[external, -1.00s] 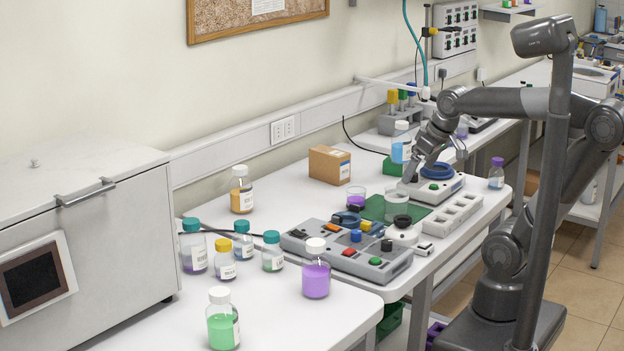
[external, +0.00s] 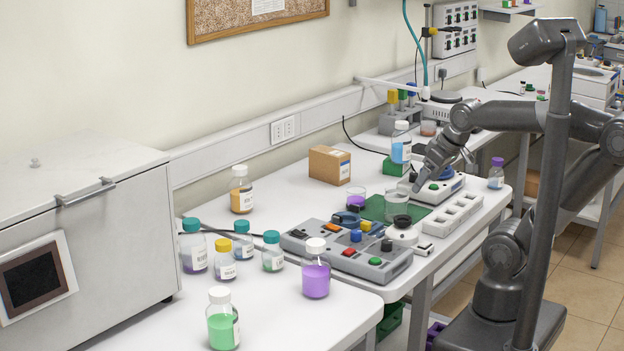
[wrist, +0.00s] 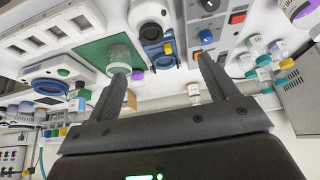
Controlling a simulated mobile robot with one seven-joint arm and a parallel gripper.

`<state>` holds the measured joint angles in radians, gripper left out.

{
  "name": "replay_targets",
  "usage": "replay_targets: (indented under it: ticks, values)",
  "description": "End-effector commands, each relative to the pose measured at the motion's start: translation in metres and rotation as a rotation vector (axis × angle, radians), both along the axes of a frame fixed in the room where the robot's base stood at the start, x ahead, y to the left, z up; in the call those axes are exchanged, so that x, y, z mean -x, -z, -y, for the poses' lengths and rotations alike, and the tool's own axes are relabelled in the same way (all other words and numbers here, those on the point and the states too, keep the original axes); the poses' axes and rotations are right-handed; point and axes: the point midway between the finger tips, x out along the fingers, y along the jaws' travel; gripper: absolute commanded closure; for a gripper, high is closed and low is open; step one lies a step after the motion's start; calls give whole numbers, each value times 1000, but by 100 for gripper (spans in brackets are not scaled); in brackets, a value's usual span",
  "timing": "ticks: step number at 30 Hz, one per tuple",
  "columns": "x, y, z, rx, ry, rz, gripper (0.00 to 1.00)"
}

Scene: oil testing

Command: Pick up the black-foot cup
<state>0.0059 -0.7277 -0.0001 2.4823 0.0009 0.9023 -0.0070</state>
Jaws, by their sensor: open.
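A clear cup (external: 396,202) stands on the green mat in the external view, and the wrist view shows it (wrist: 119,52) beyond the left fingertip. A second clear cup with purple contents (external: 356,198) stands to its left; its purple part (wrist: 137,74) shows in the wrist view. My gripper (external: 416,187) is just right of and above the first cup, pointing down and left. In the wrist view my gripper (wrist: 162,68) is open, with nothing between its fingers.
The green mat (external: 374,209) lies beside a white device with a black round top (external: 403,236). A grey button panel (external: 345,255) is in front to the left. A device with a blue ring (external: 437,189) stands close behind my gripper. A cardboard box (external: 329,165) is farther back.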

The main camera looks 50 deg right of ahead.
Motion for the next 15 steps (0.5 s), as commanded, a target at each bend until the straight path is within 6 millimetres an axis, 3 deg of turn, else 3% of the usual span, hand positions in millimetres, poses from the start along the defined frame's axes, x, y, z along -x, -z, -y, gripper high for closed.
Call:
replay_targets:
  ticks: [5,15]
  values:
    - [-34,-10,9,7,5,-48,21]
    - [-128,-17,41,19,9,-157,21]
